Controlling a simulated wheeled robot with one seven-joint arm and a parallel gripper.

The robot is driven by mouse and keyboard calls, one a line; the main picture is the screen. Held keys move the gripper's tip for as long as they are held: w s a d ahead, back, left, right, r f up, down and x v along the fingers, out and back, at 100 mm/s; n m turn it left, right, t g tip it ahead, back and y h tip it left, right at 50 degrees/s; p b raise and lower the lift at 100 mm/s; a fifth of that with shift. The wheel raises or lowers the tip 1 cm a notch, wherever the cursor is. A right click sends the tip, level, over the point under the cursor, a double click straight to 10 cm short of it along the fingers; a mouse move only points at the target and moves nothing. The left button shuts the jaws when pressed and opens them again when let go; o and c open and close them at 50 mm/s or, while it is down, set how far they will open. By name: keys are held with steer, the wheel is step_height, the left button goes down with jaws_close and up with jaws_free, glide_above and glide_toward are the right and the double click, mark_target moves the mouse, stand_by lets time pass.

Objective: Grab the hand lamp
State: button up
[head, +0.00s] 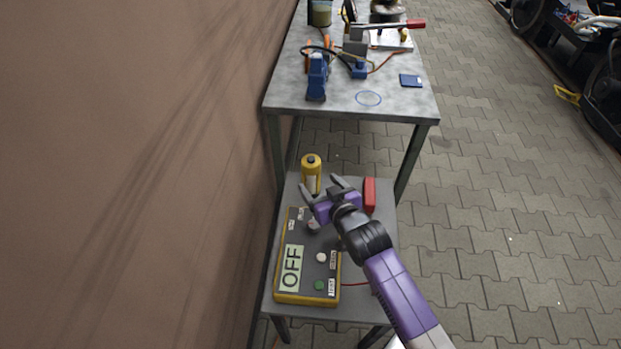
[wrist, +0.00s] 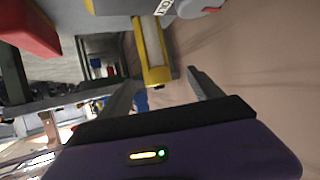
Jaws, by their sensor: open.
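The hand lamp appears to be the yellow upright cylinder (head: 311,162) with a pale strip, standing at the far left of the low grey table. It also shows in the wrist view (wrist: 153,48), upside down, with its dark-tipped yellow end between the lines of my fingers. My gripper (head: 321,184) is open and empty, just on the near side of the lamp and above the table. Its two fingers (wrist: 160,86) spread either side of the lamp's end in the wrist view. I cannot tell whether they touch it.
A yellow-edged box marked OFF (head: 310,266) lies under and left of my arm. A red block (head: 370,195) lies right of my gripper. A higher metal table (head: 340,108) with tools stands beyond. A brown wall (head: 140,170) is close on the left; paved floor (head: 490,220) is open right.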

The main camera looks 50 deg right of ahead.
mark_target(315, 172)
steer(key=shift+w+d, duration=0.9)
steer(key=shift+d, duration=0.05)
steer(key=x, duration=0.7)
steer(key=shift+w+d+f, duration=0.1)
steer(key=shift+w+f, duration=0.05)
jaws_close()
